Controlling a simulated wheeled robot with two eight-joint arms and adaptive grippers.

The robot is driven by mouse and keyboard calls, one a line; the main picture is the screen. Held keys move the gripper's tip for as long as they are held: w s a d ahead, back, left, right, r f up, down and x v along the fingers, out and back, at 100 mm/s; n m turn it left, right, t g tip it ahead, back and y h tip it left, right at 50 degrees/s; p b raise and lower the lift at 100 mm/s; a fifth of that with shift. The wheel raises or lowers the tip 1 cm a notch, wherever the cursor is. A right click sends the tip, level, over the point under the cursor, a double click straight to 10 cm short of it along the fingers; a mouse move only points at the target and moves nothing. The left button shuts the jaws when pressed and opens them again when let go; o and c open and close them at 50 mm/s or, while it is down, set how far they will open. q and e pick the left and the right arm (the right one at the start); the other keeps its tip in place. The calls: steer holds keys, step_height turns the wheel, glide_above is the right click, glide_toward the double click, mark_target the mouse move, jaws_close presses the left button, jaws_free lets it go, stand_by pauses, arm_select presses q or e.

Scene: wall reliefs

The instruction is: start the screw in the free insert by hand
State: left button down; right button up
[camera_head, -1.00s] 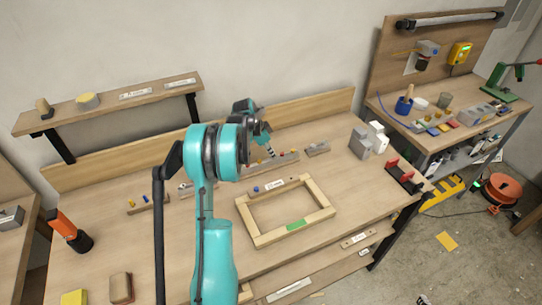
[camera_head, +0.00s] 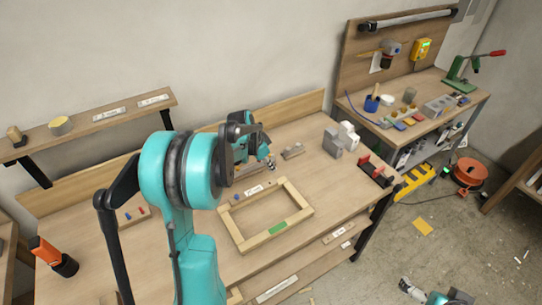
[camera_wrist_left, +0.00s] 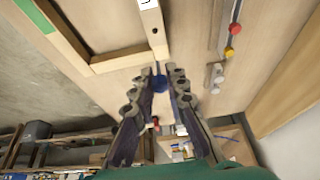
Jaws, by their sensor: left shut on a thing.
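My left gripper (camera_head: 267,160) is above the back of the bench, behind the wooden frame. In the left wrist view its fingers (camera_wrist_left: 160,76) are closed around a small blue-headed piece, apparently a screw (camera_wrist_left: 161,85); its shank is hard to make out. The wooden frame (camera_head: 290,223) lies flat on the bench, with a white label (camera_head: 253,190) and a blue head (camera_head: 237,197) on its back rail. A dark hole (camera_wrist_left: 145,6) shows in the rail beside the label. My right gripper (camera_head: 410,288) is low at the bottom right, away from the bench, its fingers too small to judge.
An orange tool (camera_head: 50,257) is at far left. Red and yellow knobs (camera_wrist_left: 231,53) line a strip. The front right bench is clear.

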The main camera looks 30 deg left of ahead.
mark_target(273, 181)
arm_select(q)
steer(key=shift+w+f, duration=0.15)
steer(key=shift+f, duration=0.1)
steer(key=shift+f+b, duration=2.3)
steer(key=shift+f, duration=0.5)
steer(key=shift+f+b, duration=0.8)
steer(key=shift+f, duration=0.05)
steer(key=shift+r, duration=0.25)
steer(key=shift+r+p, duration=0.4)
steer(key=shift+p, duration=0.05)
stand_by(1.0)
